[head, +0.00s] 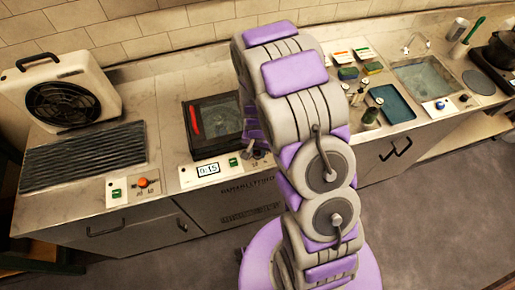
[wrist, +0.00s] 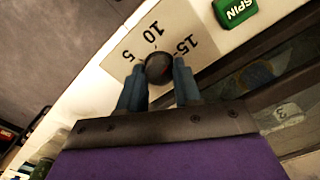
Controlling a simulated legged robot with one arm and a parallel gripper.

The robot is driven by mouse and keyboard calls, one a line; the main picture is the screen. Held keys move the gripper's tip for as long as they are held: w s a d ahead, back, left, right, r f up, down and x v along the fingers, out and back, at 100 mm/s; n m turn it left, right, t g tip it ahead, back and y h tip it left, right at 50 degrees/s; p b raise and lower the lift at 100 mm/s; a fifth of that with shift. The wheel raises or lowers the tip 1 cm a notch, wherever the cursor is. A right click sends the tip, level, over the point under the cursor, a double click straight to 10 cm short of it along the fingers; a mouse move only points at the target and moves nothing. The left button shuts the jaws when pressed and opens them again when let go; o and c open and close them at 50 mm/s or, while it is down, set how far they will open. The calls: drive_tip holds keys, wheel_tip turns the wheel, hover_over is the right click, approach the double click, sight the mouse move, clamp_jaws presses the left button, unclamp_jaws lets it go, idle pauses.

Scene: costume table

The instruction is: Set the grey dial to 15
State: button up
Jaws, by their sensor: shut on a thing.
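The grey dial (wrist: 158,68) shows in the wrist view as a dark round knob on a pale panel (wrist: 121,48) marked 5, 10 and 15. My gripper (wrist: 160,80) is shut on the dial, with one blue-grey finger on each side. I cannot make out a pointer on the dial. In the head view, a small display (head: 208,169) on the front of the black-lidded unit (head: 215,122) reads 0:15. My arm covers much of the area near the dial in the head view.
To the left stand a fan unit (head: 62,105), a dark ribbed mat (head: 85,162) and an orange knob (head: 142,183). To the right are small bottles, a blue tray (head: 393,103) and a sink (head: 425,77).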

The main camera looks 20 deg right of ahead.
sight(257, 152)
drive_tip(key=shift+w+r+m+p, duration=0.15)
drive_tip(key=shift+m+p, duration=0.35)
drive_tip(key=shift+m, duration=0.8)
drive_tip(key=o, duration=1)
drive_tip(key=shift+o, duration=0.2)
wheel_tip(257, 152, up, 17)
drive_tip(key=shift+p, duration=0.45)
drive_tip(key=shift+a, duration=0.1)
